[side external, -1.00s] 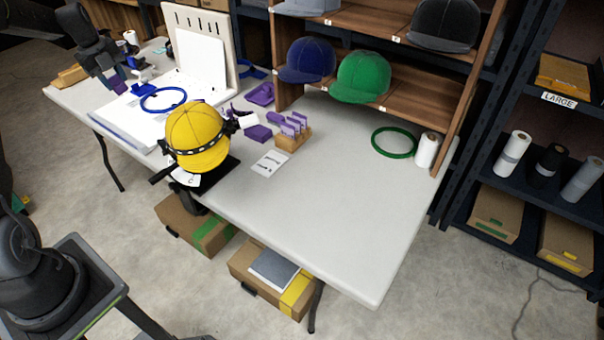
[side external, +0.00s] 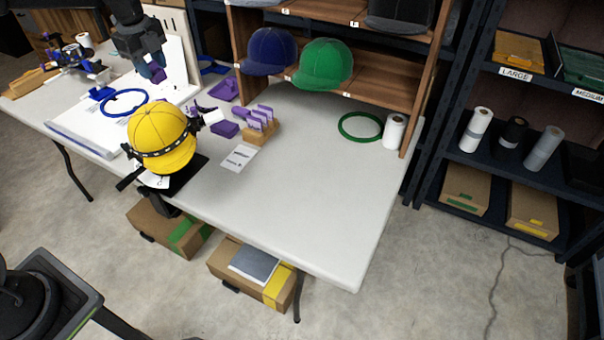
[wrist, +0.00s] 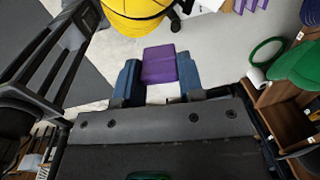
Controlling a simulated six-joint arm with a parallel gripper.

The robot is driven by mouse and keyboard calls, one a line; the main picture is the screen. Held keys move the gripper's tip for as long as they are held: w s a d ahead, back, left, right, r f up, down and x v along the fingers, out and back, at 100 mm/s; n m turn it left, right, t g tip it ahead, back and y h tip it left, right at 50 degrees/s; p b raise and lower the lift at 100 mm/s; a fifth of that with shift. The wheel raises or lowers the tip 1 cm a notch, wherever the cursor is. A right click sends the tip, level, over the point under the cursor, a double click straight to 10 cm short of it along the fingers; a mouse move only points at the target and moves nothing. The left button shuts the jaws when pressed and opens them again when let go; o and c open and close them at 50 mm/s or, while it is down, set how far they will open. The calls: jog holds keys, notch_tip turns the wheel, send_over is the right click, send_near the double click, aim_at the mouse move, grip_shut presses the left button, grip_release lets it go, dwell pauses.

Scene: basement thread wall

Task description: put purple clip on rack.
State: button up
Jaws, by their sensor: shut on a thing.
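My gripper (side external: 153,73) is shut on a purple clip (wrist: 158,64), held between two blue fingers in the wrist view. In the side view it is in the air above the far left part of the table, in front of the white upright panel (side external: 172,47), and the clip is small and partly hidden. A small wooden rack (side external: 259,137) stands on the table right of the yellow cap, with several purple clips (side external: 262,117) upright in it. The held clip is apart from this rack.
The yellow cap (side external: 163,139) sits on a dark stand left of the rack. A blue hoop (side external: 124,103) lies on a white sheet. A purple tray (side external: 224,90) and a purple block (side external: 225,129) lie nearby. The table's right half (side external: 310,190) is mostly clear.

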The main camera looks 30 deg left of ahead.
jog(key=d, duration=1.9)
jog(key=shift+n+g, duration=0.4)
jog(key=shift+g, duration=0.2)
notch_tip(320, 180, down, 33)
jog(key=shift+d+r, duration=0.1)
jog(key=shift+d, duration=0.05)
jog(key=o, duration=0.9)
